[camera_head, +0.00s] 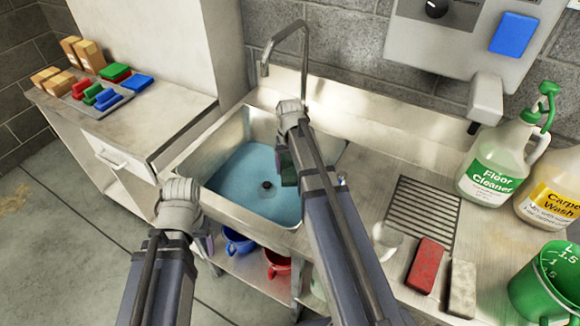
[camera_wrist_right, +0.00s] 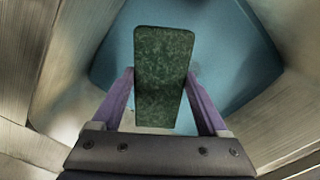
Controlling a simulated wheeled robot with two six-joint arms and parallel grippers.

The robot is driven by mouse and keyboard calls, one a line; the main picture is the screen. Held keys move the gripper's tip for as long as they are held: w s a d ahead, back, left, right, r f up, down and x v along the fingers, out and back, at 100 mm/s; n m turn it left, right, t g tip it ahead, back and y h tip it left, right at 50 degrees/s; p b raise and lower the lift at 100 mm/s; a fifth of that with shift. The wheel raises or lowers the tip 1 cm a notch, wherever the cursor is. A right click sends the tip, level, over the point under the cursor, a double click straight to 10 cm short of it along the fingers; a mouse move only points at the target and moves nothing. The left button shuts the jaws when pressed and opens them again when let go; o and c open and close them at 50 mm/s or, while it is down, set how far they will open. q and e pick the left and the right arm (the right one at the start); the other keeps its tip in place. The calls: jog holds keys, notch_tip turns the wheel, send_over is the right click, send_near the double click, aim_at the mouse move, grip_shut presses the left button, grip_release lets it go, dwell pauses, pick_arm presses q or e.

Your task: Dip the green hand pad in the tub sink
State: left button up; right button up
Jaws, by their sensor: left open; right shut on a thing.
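The green hand pad (camera_wrist_right: 163,65) is held between the fingers of my right gripper (camera_wrist_right: 160,90). In the head view a dark green sliver of the pad (camera_head: 286,165) shows beside my right arm, which hides most of it. The tub sink (camera_head: 206,158) is a metal basin with blue water (camera_head: 235,172) and a dark drain. The pad is over the sink's water; I cannot tell whether it touches it. My left gripper (camera_head: 178,200) is open and empty at the sink's front left corner.
A tall faucet (camera_head: 287,45) rises behind the sink. A red pad (camera_head: 426,266), a pale block (camera_head: 462,288), a drain grate (camera_head: 422,212), cleaner jugs (camera_head: 492,165) and a green measuring jug (camera_head: 545,285) crowd the right counter. A tray of coloured pads (camera_head: 90,107) is at left.

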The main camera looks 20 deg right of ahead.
notch_tip(320, 180, up, 11)
jog(key=p, duration=0.9)
jog(key=shift+f+p, duration=0.15)
jog(key=shift+p, duration=0.25)
notch_tip(320, 180, up, 7)
jog(key=p, duration=0.7)
notch_tip(320, 180, down, 7)
jog(key=b, duration=0.7)
